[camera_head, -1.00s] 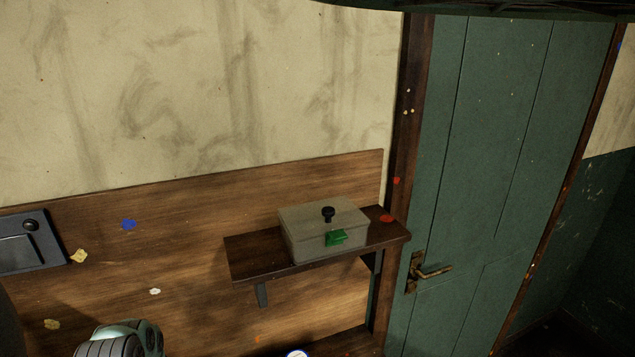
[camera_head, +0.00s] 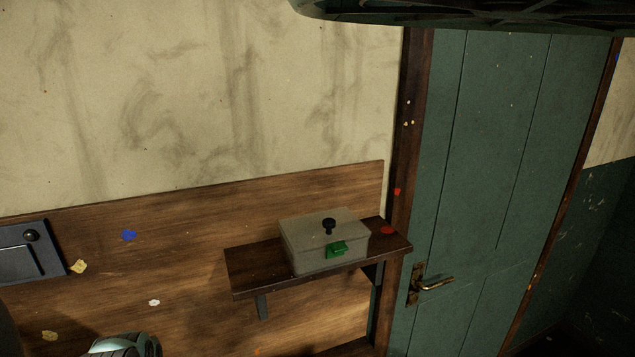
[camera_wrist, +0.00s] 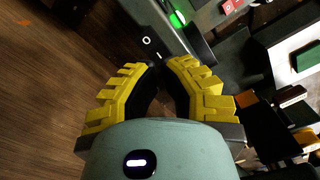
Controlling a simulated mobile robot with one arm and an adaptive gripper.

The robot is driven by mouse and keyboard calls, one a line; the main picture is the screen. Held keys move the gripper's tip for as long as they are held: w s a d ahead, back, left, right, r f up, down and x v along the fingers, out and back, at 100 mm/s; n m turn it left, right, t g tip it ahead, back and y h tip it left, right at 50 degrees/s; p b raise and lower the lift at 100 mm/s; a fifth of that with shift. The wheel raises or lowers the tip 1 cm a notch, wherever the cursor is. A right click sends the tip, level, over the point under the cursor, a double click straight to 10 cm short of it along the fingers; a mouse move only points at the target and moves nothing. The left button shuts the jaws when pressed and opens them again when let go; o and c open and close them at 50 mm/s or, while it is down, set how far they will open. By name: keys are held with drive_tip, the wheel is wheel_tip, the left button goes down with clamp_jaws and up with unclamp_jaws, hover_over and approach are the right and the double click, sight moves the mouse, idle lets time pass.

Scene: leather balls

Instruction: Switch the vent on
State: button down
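In the wrist view a dark panel carries a round O mark (camera_wrist: 146,40) and a short line mark (camera_wrist: 158,54). A lit green light (camera_wrist: 178,18) glows just beyond them. My gripper (camera_wrist: 161,67) has yellow ridged fingers, with their tips close together beside the marks; nothing shows between them. I cannot tell whether the tips touch the panel. In the head view a dark rounded grille-like thing (camera_head: 460,14) hangs at the top edge; I cannot tell whether it is the vent. The gripper's fingers are hidden in the head view.
A grey box (camera_head: 325,250) with a black knob and green latch sits on a wooden shelf (camera_head: 255,274). A green door (camera_head: 480,170) stands right of it. A dark wall panel (camera_head: 25,255) is at left. Dark and orange items (camera_wrist: 265,120) crowd the wrist view's right side.

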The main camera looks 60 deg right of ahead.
drive_tip(key=shift+f+b, duration=1.55)
drive_tip(key=shift+f, duration=0.2)
idle(0.8)
drive_tip(key=shift+r, duration=0.15)
drive_tip(key=shift+r+p, duration=1.75)
drive_tip(key=shift+r, duration=1.65)
